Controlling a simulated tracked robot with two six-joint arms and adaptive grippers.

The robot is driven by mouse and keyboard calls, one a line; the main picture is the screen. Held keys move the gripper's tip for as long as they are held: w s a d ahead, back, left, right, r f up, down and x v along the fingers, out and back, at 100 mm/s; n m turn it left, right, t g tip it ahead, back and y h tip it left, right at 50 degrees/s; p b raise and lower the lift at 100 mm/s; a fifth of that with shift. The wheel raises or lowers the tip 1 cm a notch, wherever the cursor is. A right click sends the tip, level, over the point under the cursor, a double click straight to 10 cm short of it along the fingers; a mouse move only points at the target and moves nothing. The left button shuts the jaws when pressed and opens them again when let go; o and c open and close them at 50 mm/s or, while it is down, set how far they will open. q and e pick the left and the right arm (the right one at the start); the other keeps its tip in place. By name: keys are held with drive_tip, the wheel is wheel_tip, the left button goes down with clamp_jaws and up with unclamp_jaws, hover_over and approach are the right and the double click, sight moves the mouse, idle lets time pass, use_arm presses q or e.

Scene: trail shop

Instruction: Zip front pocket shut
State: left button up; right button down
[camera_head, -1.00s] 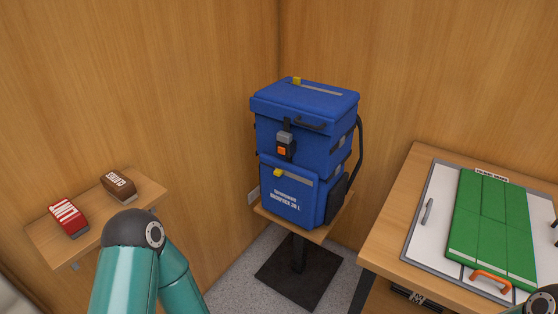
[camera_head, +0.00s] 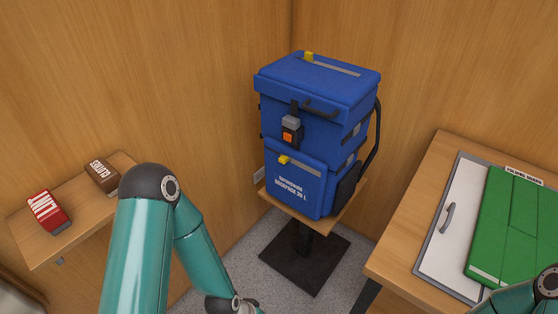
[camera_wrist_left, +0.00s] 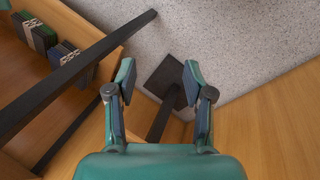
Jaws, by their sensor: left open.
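The blue backpack (camera_head: 315,115) stands upright on a small wooden pedestal top in the corner. Its front pocket (camera_head: 296,185) faces me, with a yellow zipper pull (camera_head: 284,160) at the left end of the grey zip strip near the pocket's top. A buckle with an orange part (camera_head: 290,132) hangs above it. My left gripper (camera_wrist_left: 157,92) is open and empty in the left wrist view, pointing down toward the floor and the pedestal's post. It is below the head view, apart from the backpack. My right gripper is out of view; only a piece of that arm shows at the lower right.
A wall shelf (camera_head: 75,215) at left holds a red item (camera_head: 48,212) and a brown item (camera_head: 101,176). A table (camera_head: 410,235) at right bears a grey-edged board (camera_head: 447,240) and a green folded piece (camera_head: 515,230). The pedestal's dark base (camera_head: 300,262) stands on the floor.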

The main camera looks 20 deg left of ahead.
use_arm(q)
drive_tip(key=w+a+r+m+t+p, duration=0.1)
drive_tip(key=w+a+r+t, duration=0.2)
drive_tip(key=w+r, duration=0.35)
drive_tip(key=w+a+r+m+t+p, duration=0.1)
drive_tip(key=w+a+r+t, duration=0.2)
drive_tip(key=w, duration=0.7)
drive_tip(key=m+t+p, duration=0.1)
drive_tip(key=m+t, duration=0.3)
drive_tip(key=t, duration=0.2)
approach(281, 160)
drive_tip(key=shift+g+h, duration=0.3)
drive_tip(key=p+x, duration=0.2)
drive_tip(key=x, duration=0.2)
drive_tip(key=p+x, duration=0.1)
drive_tip(key=x, duration=0.3)
drive_tip(key=shift+w+a+p, duration=0.1)
drive_tip(key=shift+w+p, duration=0.25)
drive_tip(key=shift+w, duration=0.1)
